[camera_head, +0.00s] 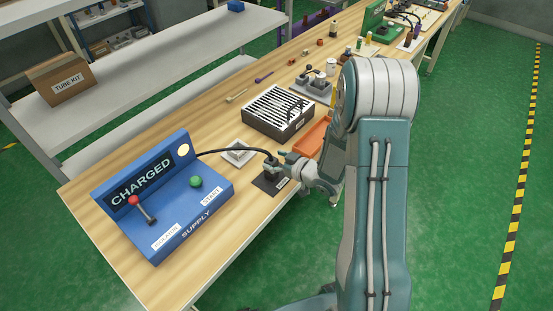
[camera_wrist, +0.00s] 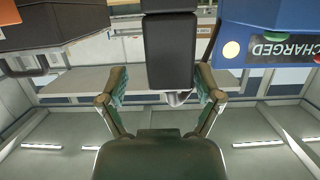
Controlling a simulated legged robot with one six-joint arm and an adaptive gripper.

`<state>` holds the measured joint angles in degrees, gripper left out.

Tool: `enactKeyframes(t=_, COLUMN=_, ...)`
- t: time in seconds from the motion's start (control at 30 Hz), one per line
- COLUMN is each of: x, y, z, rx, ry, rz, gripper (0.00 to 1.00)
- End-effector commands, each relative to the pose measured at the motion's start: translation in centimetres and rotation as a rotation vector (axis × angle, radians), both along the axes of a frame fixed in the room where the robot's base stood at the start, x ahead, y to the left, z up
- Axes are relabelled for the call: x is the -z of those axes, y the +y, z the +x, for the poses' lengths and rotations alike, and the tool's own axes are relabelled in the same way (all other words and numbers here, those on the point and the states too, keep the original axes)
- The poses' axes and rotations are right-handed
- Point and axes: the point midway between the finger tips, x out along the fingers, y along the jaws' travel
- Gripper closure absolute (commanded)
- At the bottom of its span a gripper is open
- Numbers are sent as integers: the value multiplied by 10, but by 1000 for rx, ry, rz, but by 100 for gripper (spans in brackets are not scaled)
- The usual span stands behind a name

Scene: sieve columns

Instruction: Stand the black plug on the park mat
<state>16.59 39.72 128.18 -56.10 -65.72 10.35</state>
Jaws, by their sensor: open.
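The black plug (camera_head: 269,171) appears to stand upright on the dark park mat (camera_head: 261,184), beside the blue supply box; a black cable runs to it. My gripper (camera_head: 276,163) reaches in from the right at the plug, with its fingers apart. In the wrist view, which is upside down, the plug (camera_wrist: 170,50) is a dark block straight ahead. My open fingers (camera_wrist: 161,97) lie to either side of its line; whether they touch it cannot be told. Part of the mat is hidden by my gripper.
The blue supply box (camera_head: 205,205) reads CHARGED and has a red-knobbed lever and a green button. A white square plate (camera_head: 237,152) lies behind the mat. A slatted dark box (camera_head: 270,117) and an orange tray (camera_head: 312,137) stand farther back. The table's front edge is close.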

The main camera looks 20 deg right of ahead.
Motion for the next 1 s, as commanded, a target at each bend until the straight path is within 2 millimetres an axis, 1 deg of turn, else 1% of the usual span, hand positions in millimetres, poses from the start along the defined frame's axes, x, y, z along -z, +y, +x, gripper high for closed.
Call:
enactKeyframes(t=0.13, x=-1, y=0, z=0, rx=-1, ry=-1, rz=1, gripper=17)
enactKeyframes(t=0.23, x=-4, y=-7, z=-5, rx=2, ry=0, rz=3, gripper=17)
enactKeyframes(t=0.33, x=-9, y=-19, z=-18, rx=3, ry=-1, rz=6, gripper=17)
enactKeyframes(t=0.5, x=-20, y=-39, z=-46, rx=5, ry=-1, rz=5, gripper=17)
enactKeyframes(t=0.7, x=-31, y=-58, z=-76, rx=4, ry=0, rz=3, gripper=17)
enactKeyframes(t=0.9, x=-36, y=-68, z=-91, rx=1, ry=1, rz=3, gripper=17)
enactKeyframes(t=1.0, x=-40, y=-71, z=-89, rx=13, ry=3, rz=-28, gripper=17)
